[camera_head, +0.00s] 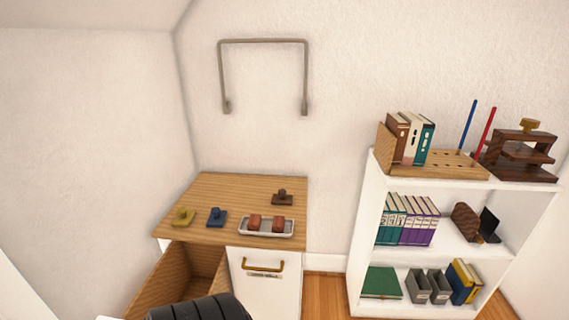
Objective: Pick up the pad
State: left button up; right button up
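Nothing in view is clearly a pad. The wooden desk top (240,188) holds small items that could include it. A yellow stamp-like piece (180,217) and a blue one (216,217) stand at its front left. A dark brown one (283,198) stands farther back on the right. A pale tray (264,233) at the front edge holds two reddish-brown blocks (254,221). A dark ribbed rounded part, probably mine, shows at the bottom edge, in front of the open drawer. Neither gripper's fingers are in view.
An open wooden drawer (170,279) juts out below the desk top, beside a white front with a brass handle (263,267). A white shelf (360,235) with books, binders and a dark wooden press (521,152) stands right. A metal rail (262,41) is on the wall.

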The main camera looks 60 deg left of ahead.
aim_at(184, 216)
jog(key=u, duration=2.85)
